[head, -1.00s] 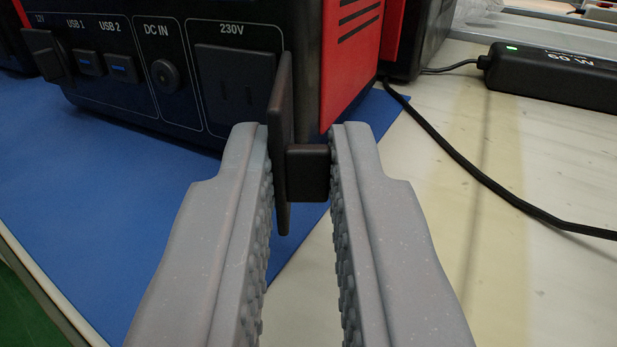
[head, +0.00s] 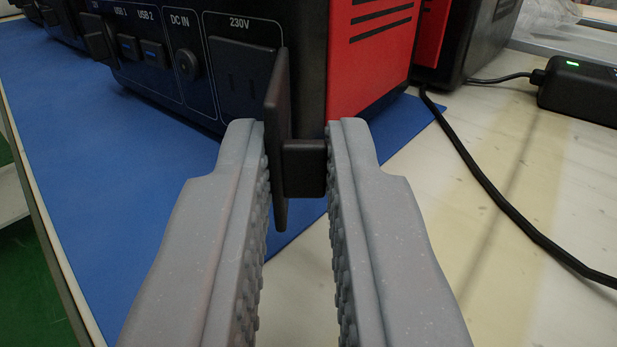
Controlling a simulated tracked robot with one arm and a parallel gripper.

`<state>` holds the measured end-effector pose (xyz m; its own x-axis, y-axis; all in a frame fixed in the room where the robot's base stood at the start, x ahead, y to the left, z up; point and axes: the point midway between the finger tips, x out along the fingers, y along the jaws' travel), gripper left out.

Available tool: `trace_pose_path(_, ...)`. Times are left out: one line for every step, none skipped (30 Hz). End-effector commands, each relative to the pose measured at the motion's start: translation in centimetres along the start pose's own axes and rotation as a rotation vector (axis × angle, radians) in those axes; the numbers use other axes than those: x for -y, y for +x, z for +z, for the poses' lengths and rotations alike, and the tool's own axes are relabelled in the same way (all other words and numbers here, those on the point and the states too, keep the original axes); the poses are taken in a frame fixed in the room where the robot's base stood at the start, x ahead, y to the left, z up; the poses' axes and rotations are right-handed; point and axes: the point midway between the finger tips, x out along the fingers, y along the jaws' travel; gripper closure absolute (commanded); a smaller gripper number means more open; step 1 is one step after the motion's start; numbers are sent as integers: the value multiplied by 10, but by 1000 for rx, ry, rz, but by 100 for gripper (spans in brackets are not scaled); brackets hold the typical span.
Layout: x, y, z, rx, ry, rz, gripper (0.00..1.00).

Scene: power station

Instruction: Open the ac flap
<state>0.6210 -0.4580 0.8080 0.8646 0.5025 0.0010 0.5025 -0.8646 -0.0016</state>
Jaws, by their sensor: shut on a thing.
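The power station (head: 368,60) is a black and red box with a front panel of ports. The 230V socket (head: 243,88) on the panel is uncovered. The dark AC flap (head: 277,180) stands swung out from the panel, at the right side of the socket, seen nearly edge-on. A small block-shaped handle (head: 304,168) sticks out from the flap's right face. My gripper (head: 297,150) is shut on the flap and its handle, with the left finger against the flap and the right finger at the handle's end. The flap's hinge is not clearly visible.
A blue mat (head: 100,180) lies under the power station on a pale table (head: 520,270). A black cable (head: 480,180) runs along the right, near a black adapter (head: 580,90) with a green light. The table's left edge shows, with green floor beyond.

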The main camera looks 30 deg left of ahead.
Motion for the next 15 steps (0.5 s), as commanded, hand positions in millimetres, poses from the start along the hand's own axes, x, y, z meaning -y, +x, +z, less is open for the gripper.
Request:
trace_pose_path(2,3,-1,-1,-1,-6,100)
trace_pose_path(2,3,-1,-1,-1,-5,100)
trace_pose_path(2,3,-1,-1,-1,-5,100)
trace_pose_path(2,3,-1,-1,-1,-5,100)
trace_pose_path(2,3,-1,-1,-1,-5,100)
trace_pose_path(1,3,-1,0,-1,-5,81)
trace_pose_path(1,3,-1,0,-1,-5,73)
trace_pose_path(1,3,-1,0,-1,-5,67)
trace_pose_path(1,2,-1,0,-1,-4,67)
trace_pose_path(1,2,-1,0,-1,-3,67)
trace_pose_path(1,2,-1,0,-1,-3,67)
trace_pose_path(1,2,-1,0,-1,-2,67)
trace_pose_path(0,1,-1,0,-1,-2,67)
trace_pose_path(0,1,-1,0,-1,-1,67)
trace_pose_path(0,1,-1,0,-1,-1,67)
